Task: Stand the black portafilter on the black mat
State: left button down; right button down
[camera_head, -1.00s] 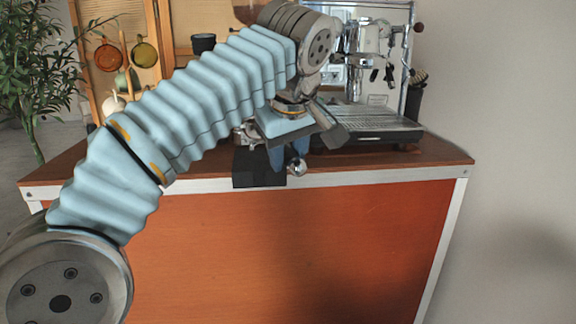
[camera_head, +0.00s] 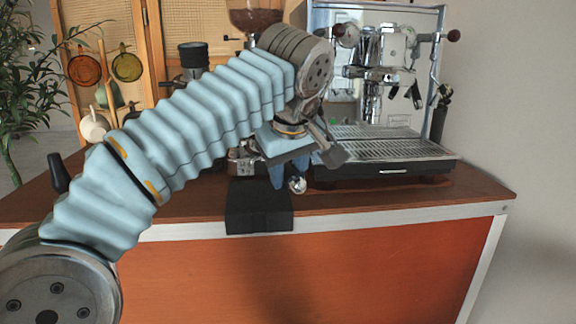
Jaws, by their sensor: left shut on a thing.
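My left gripper (camera_head: 284,178) points down over the counter's front part, its blue fingers partly hidden behind its own body. It is shut on what looks like the portafilter (camera_head: 243,158), whose metal head shows left of the gripper. A shiny round knob (camera_head: 297,185) shows at the fingertips, and most of the handle is hidden. The black mat (camera_head: 259,209) is a dark block-like pad at the counter's front edge, below and slightly left of the gripper. My right gripper is not in view.
A chrome espresso machine (camera_head: 385,88) with a drip tray (camera_head: 390,146) stands right of the gripper. A grinder (camera_head: 255,18) and a dark canister (camera_head: 194,56) stand behind my arm. A black handle-like thing (camera_head: 58,172) shows at left. Bare wooden counter (camera_head: 400,196) lies front right.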

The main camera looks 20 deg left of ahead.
pick_arm(q)
jog(key=shift+f+b, duration=1.2)
jog(key=shift+f, duration=1.65)
jog(key=shift+f+b, duration=0.5)
jog(key=c, duration=0.7)
grip_release()
jog(key=shift+s, duration=0.1)
jog(key=shift+o, duration=0.2)
